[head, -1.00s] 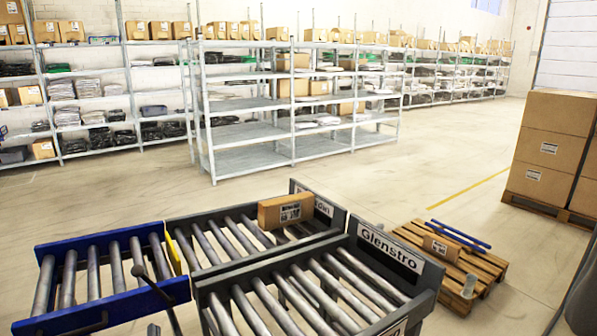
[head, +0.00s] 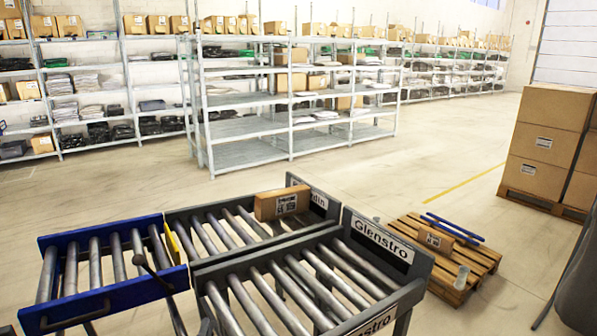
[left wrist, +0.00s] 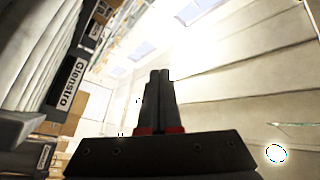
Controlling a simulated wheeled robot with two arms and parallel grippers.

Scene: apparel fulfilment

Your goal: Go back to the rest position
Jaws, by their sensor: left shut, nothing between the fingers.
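My left gripper (left wrist: 160,75) shows in the left wrist view. Its two dark fingers lie together, shut, with nothing between them. They point up into bright open space, apart from any object. A grey roller conveyor with a Glenstro label (left wrist: 70,84) is to their left in that view. I cannot make out the left gripper clearly in the head view. My right gripper is not in view.
The head view shows the Glenstro conveyor (head: 418,262), a box (head: 282,204) on the grey rollers behind it, and a blue-framed roller section (head: 44,258). A pallet (head: 485,262) and stacked boxes (head: 545,142) stand right. Shelving (head: 250,152) is behind, with open floor between.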

